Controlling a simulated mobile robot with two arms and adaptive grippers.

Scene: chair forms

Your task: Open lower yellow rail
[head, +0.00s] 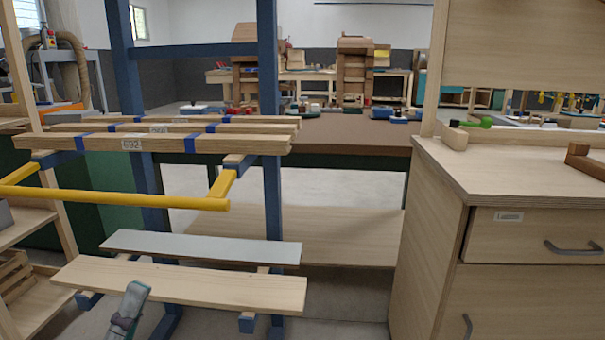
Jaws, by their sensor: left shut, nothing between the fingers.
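One yellow rail (115,200) runs across the front of a blue rack (268,150) at the left, below the upper planks. Its front bar is about level, and its short side arms run back toward the rack's brackets, so the bar stands out in front of the posts. I see no second yellow rail. My left gripper (136,292) shows at the bottom left, shut and empty. It is below the rail and apart from it, in front of the lower wooden board. Most of its arm is out of frame. My right gripper is not in view.
Several planks with blue bands (190,143) lie on the rack above the rail. A grey board (200,247) and a pale wooden board (185,287) lie on its lower brackets. A wooden drawer cabinet (430,230) stands at the right. Floor shows between rack and cabinet.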

